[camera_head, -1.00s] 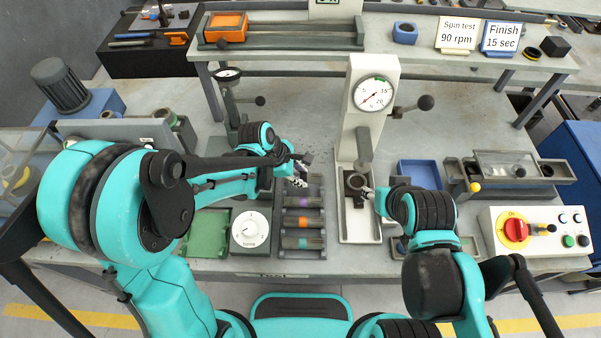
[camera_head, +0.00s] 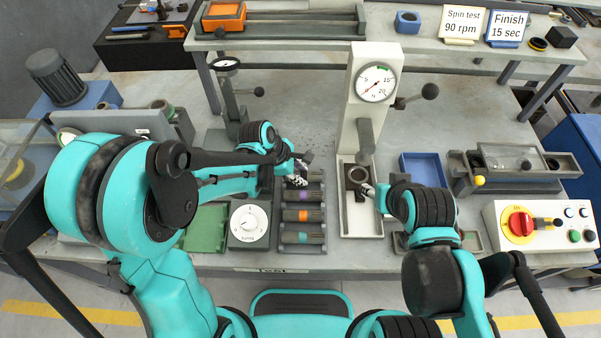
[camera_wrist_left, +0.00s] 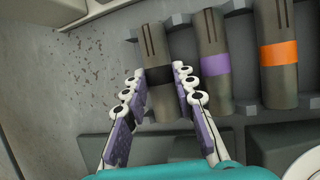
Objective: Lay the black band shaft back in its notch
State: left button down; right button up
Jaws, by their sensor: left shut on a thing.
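The black band shaft (camera_wrist_left: 153,50) is grey with a black band, and it lies between the fingers of my left gripper (camera_wrist_left: 160,90) in the left wrist view. The gripper is shut on it around the band. In the head view my left gripper (camera_head: 299,178) is at the far end of the shaft rack (camera_head: 303,249) and mostly hides the shaft. The shaft lies roughly parallel to the purple band shaft (camera_wrist_left: 214,45) beside it. I cannot tell whether it touches its notch. My right gripper (camera_head: 369,190) is by the press's ring; its fingers are too small to read.
The orange band shaft (camera_head: 303,215) and teal band shaft (camera_head: 303,238) lie nearer in the rack. A dial box (camera_head: 249,226) and green tray (camera_head: 207,228) stand to its left. The white arbor press (camera_head: 366,110) stands to its right.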

pick_arm(q)
jog(key=shift+f+b, duration=0.35)
jog(key=shift+b, duration=0.05)
dwell(0.4)
jog(key=c, duration=1.1)
grip_release()
jog(key=shift+c, duration=0.2)
jog(key=v, duration=1.2)
jog(key=shift+r, duration=0.1)
jog(key=s+a+r+m+t+y, duration=0.2)
jog(key=s+a+m+t+y, duration=0.2)
jog(key=s+a+m, duration=0.6)
jog(key=a+m, duration=0.2)
jog(key=m, duration=0.5)
jog(key=shift+t+y, duration=0.3)
jog(key=shift+t, duration=0.1)
